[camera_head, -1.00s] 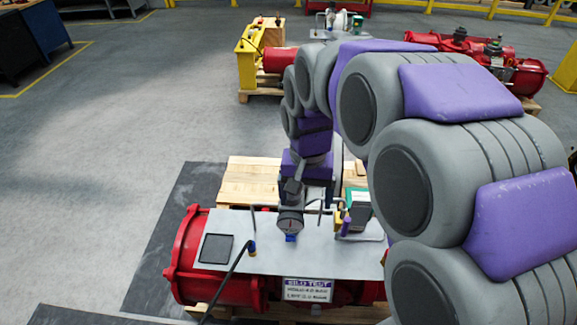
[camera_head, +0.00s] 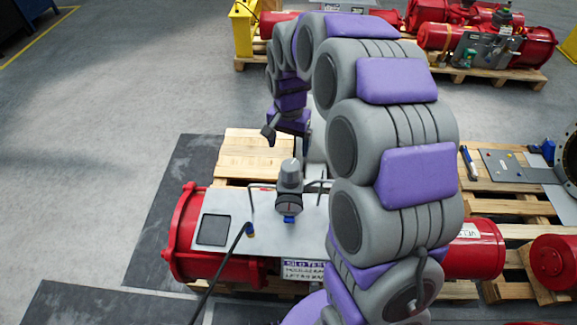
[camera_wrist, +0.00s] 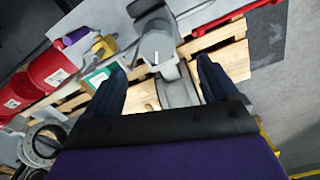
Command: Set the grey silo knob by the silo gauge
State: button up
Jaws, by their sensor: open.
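The grey silo knob (camera_head: 289,174) stands upright on a light metal plate above a red cylinder. The silo gauge (camera_head: 288,203), a small round dial with blue beneath, sits just below the knob in the head view; its reading is too small to make out. My gripper (camera_head: 284,143) is behind and above the knob, apart from it. In the wrist view my gripper (camera_wrist: 160,68) has its two dark fingers spread wide and empty. A grey fitting that looks like the knob (camera_wrist: 158,45) shows between and beyond the fingertips.
The metal plate (camera_head: 225,215) carries a dark square panel and bent rods. A black hose (camera_head: 225,270) rises in front.

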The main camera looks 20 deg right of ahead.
aim_at(291, 164)
jog(key=f, duration=0.9)
jog(key=shift+d+b, duration=0.35)
jog(key=shift+a+f, duration=0.25)
jog(key=shift+f, duration=0.35)
jog(key=shift+d, duration=0.15)
jog(key=shift+c, duration=0.3)
jog(key=shift+c, duration=0.8)
jog(key=c, duration=0.8)
jog(key=shift+n, duration=0.6)
